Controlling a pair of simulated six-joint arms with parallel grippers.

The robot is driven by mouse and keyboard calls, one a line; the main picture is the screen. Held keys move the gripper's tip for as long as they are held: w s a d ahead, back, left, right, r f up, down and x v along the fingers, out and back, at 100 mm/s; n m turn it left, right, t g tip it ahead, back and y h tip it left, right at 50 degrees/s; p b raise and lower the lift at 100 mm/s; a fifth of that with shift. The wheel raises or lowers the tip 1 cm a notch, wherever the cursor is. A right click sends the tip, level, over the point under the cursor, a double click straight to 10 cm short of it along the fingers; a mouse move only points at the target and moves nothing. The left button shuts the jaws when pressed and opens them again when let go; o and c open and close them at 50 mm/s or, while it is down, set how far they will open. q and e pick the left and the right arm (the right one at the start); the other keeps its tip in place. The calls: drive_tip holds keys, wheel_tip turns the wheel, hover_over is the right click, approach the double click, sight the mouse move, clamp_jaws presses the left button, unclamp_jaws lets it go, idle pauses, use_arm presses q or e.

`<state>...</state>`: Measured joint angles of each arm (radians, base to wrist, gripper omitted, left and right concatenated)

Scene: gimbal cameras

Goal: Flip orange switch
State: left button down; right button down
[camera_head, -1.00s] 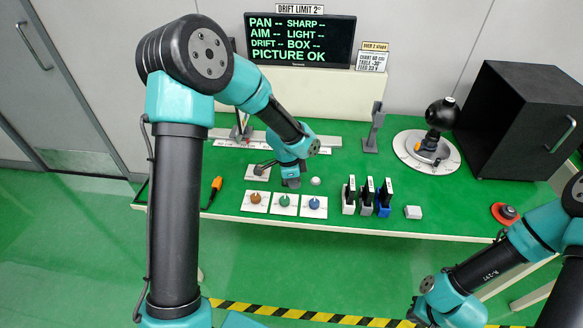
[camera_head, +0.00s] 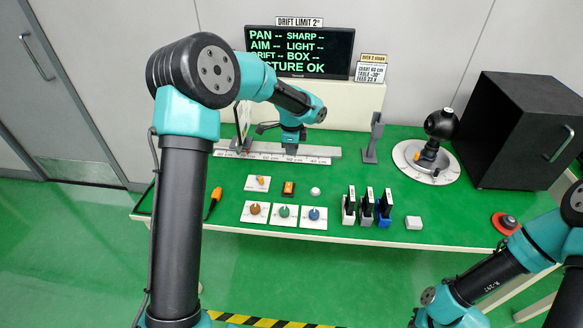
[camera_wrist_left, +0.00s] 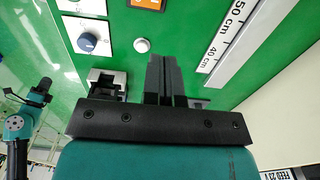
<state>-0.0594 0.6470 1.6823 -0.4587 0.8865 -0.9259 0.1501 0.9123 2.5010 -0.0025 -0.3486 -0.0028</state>
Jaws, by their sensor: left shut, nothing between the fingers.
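My left gripper (camera_head: 291,151) is behind the switch, near the ruler strip, pointing down and apart from the switch. In the left wrist view its fingers (camera_wrist_left: 165,80) are shut together with nothing between them. My right arm shows at the lower right, but its fingers are not visible.
A lever plate (camera_head: 259,183) and white button (camera_head: 315,191) flank the switch. Brown, green and blue knobs (camera_head: 286,212) sit in front. A ruler strip (camera_head: 325,155) lies behind. Upright cards (camera_head: 367,203), a round turntable (camera_head: 408,154) and a black box (camera_head: 510,130) stand right.

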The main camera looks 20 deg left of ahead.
sight(291, 182)
use_arm(q)
wheel_tip(291, 182, down, 14)
drive_tip(key=shift+r, duration=0.1)
idle(0.5)
